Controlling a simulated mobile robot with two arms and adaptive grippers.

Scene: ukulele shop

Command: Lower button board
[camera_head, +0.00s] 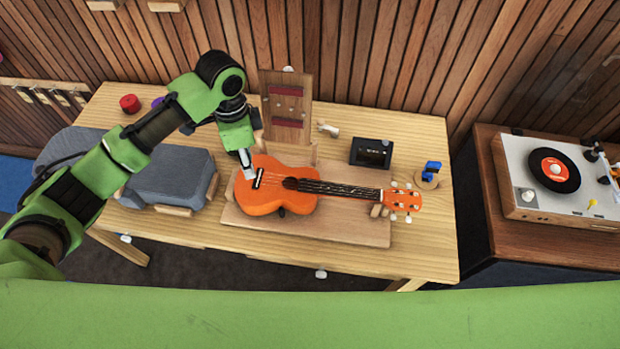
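An upright wooden board (286,132) with two dark red strips and small dots between them stands at the back of the table, behind the ukulele; it looks like the button board. An orange ukulele (275,202) lies on a wooden base (320,228) in front of it, neck to the right. My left gripper (249,176) points down at the ukulele's body near the bridge, in front and to the left of the board. Whether its fingertips touch the ukulele or hold anything is too small to tell. My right gripper is not in view.
A black box (371,153) and a blue clip-like object (430,171) on a round wooden disc sit to the right. A grey padded block (168,177) and a red cylinder (130,103) are on the left. A record player (570,185) stands on a separate cabinet at right.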

